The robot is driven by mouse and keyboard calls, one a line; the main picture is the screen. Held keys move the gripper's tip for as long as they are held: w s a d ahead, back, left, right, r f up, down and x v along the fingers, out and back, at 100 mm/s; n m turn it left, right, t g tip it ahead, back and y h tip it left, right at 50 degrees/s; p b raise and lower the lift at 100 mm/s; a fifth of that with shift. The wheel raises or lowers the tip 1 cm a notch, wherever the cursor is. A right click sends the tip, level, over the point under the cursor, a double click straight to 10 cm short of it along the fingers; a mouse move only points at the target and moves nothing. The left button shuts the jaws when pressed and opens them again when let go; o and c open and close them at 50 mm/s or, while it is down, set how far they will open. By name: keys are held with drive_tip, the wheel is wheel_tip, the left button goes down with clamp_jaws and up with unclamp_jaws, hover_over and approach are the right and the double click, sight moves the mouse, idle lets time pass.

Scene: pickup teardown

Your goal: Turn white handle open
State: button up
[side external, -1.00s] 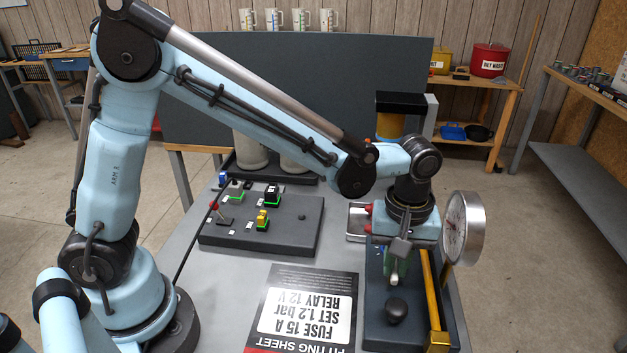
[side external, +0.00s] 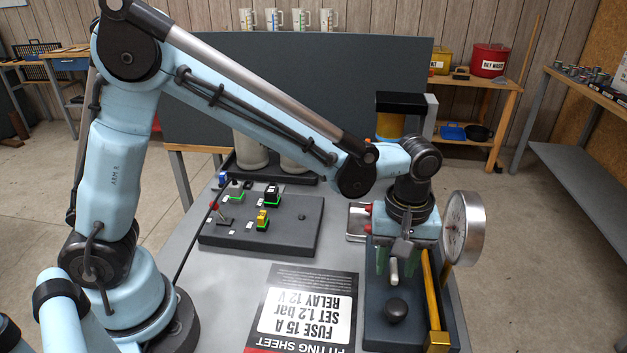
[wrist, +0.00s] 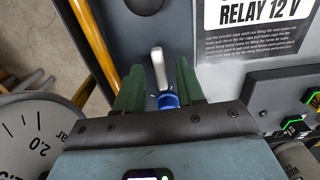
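The white handle (side external: 394,271) is a short lever on the dark panel at the right of the bench. In the wrist view the white handle (wrist: 159,68) stands between the two green fingers, with a blue round part (wrist: 168,100) at its near end. My gripper (side external: 397,263) points down over it. In the wrist view my gripper (wrist: 158,66) is open, with a finger on each side of the handle and visible gaps. I cannot tell exactly how high the fingertips are relative to the handle.
A round gauge (side external: 463,229) stands close to the right of my gripper. A brass pipe (side external: 433,300) runs along the panel's right side. A black knob (side external: 396,309) sits in front of the handle. A fitting sheet (side external: 305,312) lies to the left.

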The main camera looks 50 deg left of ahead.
sight(394, 267)
drive_tip(key=shift+r, duration=0.1)
wheel_tip(394, 267, up, 12)
idle(0.5)
drive_tip(key=shift+a, duration=0.1)
drive_tip(key=s+a+f+m+t, duration=0.2)
drive_tip(key=s+a+m+t, duration=0.1)
drive_tip(key=a, duration=0.5)
drive_tip(key=s+a+f+m+t, duration=0.2)
drive_tip(key=s+a+m+t, duration=0.2)
drive_tip(key=a, duration=0.4)
drive_tip(key=shift+s+m, duration=0.8)
drive_tip(key=shift+m, duration=0.3)
